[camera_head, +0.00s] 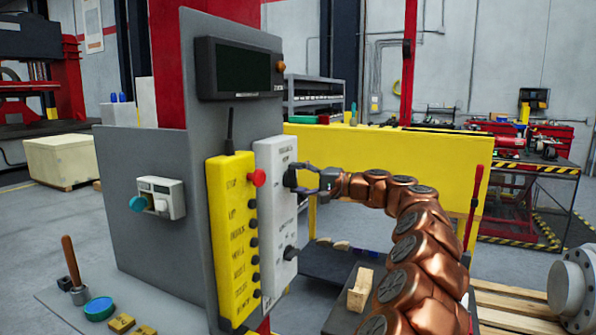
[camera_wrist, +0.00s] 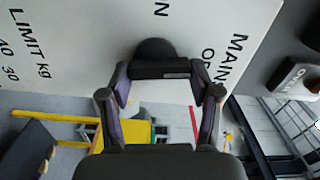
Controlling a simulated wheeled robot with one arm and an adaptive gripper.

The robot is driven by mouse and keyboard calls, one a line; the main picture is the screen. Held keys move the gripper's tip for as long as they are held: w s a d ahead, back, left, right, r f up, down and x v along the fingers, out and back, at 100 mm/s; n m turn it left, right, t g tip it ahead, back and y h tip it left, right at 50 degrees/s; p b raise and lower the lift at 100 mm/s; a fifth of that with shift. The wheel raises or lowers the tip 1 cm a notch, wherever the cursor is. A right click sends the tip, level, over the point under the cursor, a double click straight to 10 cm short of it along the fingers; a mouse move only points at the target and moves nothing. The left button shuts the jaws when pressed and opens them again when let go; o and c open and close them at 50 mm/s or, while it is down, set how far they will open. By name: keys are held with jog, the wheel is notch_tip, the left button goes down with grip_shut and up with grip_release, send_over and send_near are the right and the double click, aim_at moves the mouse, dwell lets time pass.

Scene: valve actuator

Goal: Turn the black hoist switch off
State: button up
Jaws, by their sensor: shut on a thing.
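A tall white control panel (camera_head: 275,225) stands upright on the grey stand and carries a black rotary switch near its top. My gripper (camera_head: 303,180) reaches in from the right and is shut on this black switch (camera_wrist: 155,48). In the wrist view, my gripper's two fingers (camera_wrist: 160,82) sit on either side of the switch's dark handle bar. Labels reading "MAIN" and "LIMIT kg" lie around it, and other lettering is partly hidden or cut off. A second black knob (camera_head: 291,253) sits lower on the white panel, with nothing touching it.
A yellow button box (camera_head: 232,240) with a red button (camera_head: 258,177) and several black buttons stands just left of the white panel. A dark screen (camera_head: 238,70) is above. A yellow barrier (camera_head: 400,160) is behind my arm. A wooden block (camera_head: 360,290) lies below it.

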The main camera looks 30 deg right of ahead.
jog(key=shift+m, duration=0.4)
jog(key=o, duration=1.1)
jog(key=shift+o, duration=0.2)
jog(key=v, duration=1.2)
jog(key=shift+f, duration=0.1)
